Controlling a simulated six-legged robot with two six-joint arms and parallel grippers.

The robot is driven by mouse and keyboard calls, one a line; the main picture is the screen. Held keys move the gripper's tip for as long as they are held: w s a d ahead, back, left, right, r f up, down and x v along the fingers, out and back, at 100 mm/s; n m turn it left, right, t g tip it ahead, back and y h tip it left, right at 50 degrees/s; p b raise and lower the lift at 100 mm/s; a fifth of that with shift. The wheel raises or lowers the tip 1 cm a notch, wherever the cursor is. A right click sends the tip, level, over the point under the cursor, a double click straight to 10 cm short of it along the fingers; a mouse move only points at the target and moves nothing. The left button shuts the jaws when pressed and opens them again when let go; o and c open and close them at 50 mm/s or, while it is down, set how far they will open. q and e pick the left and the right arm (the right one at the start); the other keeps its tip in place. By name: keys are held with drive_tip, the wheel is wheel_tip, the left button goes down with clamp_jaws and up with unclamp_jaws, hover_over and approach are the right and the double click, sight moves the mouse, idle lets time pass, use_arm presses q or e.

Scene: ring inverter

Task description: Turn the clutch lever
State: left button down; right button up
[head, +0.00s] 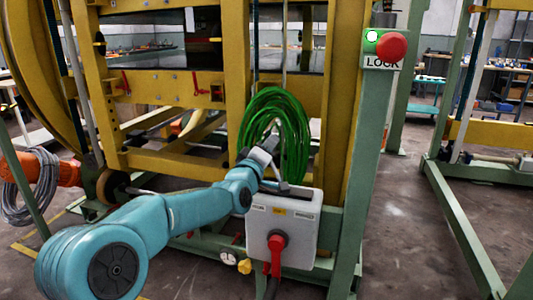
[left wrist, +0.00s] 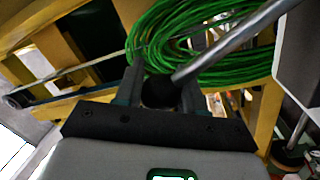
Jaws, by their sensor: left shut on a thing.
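The clutch lever is a metal rod (left wrist: 230,42) with a dark round knob (left wrist: 158,91) at its end. In the left wrist view the rod runs from the knob up to the right. My left gripper (left wrist: 161,88) is shut on the knob, one finger on each side. In the head view the gripper (head: 268,160) is small and partly hidden by its own wrist, just above the grey control box (head: 258,221). My right gripper is not in view.
A coil of green hose (head: 292,125) hangs right behind the gripper. A red handle (head: 275,252) is on the box front. A green post (head: 372,190) with a red button (head: 391,46) and a LOCK label stands to the right. Yellow frame beams (head: 180,160) lie behind.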

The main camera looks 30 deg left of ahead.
use_arm(q)
drive_tip(key=shift+f, duration=0.1)
idle(0.4)
drive_tip(key=c, duration=0.7)
unclamp_jaws()
drive_tip(key=s+d, duration=0.1)
drive_tip(key=s, duration=0.4)
drive_tip(key=s+f, duration=0.1)
drive_tip(key=s, duration=0.4)
drive_tip(key=s+d, duration=0.1)
drive_tip(key=s, duration=0.5)
drive_tip(key=shift+d+f, duration=0.3)
drive_tip(key=shift+f, duration=0.05)
drive_tip(key=shift+s, duration=0.1)
